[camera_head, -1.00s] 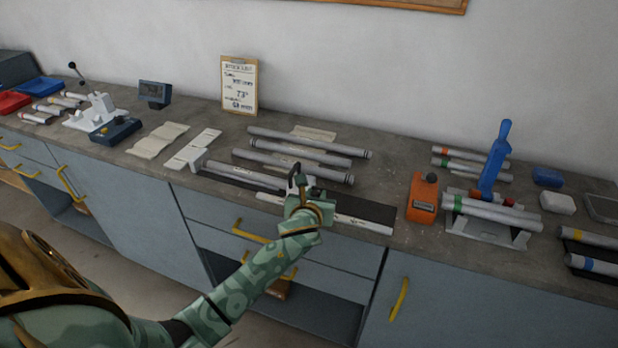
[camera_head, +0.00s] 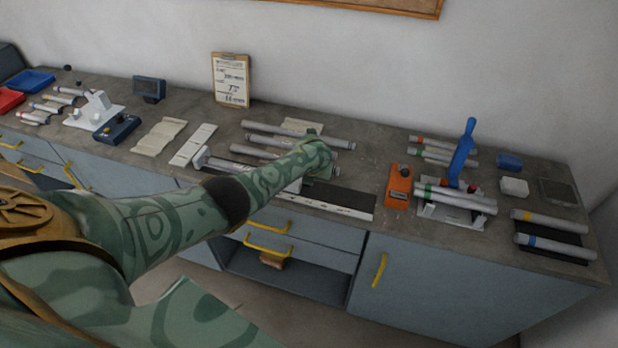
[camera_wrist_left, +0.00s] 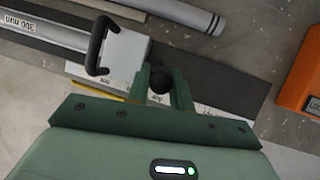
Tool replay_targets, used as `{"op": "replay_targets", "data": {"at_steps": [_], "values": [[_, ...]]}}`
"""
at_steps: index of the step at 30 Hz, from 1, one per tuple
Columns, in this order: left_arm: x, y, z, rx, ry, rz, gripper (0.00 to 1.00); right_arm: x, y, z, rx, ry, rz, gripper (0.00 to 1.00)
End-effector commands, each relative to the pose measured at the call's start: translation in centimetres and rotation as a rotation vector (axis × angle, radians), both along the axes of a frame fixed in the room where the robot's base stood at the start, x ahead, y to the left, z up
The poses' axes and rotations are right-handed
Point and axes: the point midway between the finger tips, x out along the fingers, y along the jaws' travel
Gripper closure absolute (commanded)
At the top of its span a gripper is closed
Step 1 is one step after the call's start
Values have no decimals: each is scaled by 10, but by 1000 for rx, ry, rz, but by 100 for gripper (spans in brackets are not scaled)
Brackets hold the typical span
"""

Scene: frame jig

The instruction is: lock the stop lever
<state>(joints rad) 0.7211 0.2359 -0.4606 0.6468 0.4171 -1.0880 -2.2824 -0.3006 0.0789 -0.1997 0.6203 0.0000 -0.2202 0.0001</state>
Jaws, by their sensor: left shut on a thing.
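The stop is a pale grey block (camera_wrist_left: 127,55) with a black loop handle (camera_wrist_left: 97,45), seen in the left wrist view on the dark measuring bed (camera_wrist_left: 225,80). Beside the block, the dark round knob of the stop lever (camera_wrist_left: 160,84) sits between the fingers of my left gripper (camera_wrist_left: 162,76), which is shut on it. The rest of the lever is hidden by the fingers. In the head view my left forearm and wrist cover most of the stop; a small pale part shows below the wrist. My right gripper is not in view.
A grey tube (camera_wrist_left: 45,30) marked 300 mm lies along the bed, its end at the block. A white scale strip (camera_head: 340,208) runs along the front. An orange box (camera_head: 399,186) and a fixture with a blue lever (camera_head: 463,150) stand right. Loose tubes (camera_head: 300,134) lie behind.

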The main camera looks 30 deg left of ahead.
Motion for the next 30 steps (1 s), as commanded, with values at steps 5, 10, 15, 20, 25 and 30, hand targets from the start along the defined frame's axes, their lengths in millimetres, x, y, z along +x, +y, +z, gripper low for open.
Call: {"op": "replay_targets", "data": {"at_steps": [5, 10, 15, 20, 25, 30], "values": [[6, 0, 0, -17, 62, -1, 100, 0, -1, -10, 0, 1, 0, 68], [7, 0, 1, -25, 94, -2, 100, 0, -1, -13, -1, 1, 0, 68], [8, 0, 2, -28, 104, -1, 100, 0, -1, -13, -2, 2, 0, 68], [8, 0, 2, -28, 104, -1, 100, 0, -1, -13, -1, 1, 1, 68], [8, 0, 2, -28, 104, -1, 70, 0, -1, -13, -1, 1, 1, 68], [7, 0, 1, -27, 104, -1, 69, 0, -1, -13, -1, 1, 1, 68]]}}
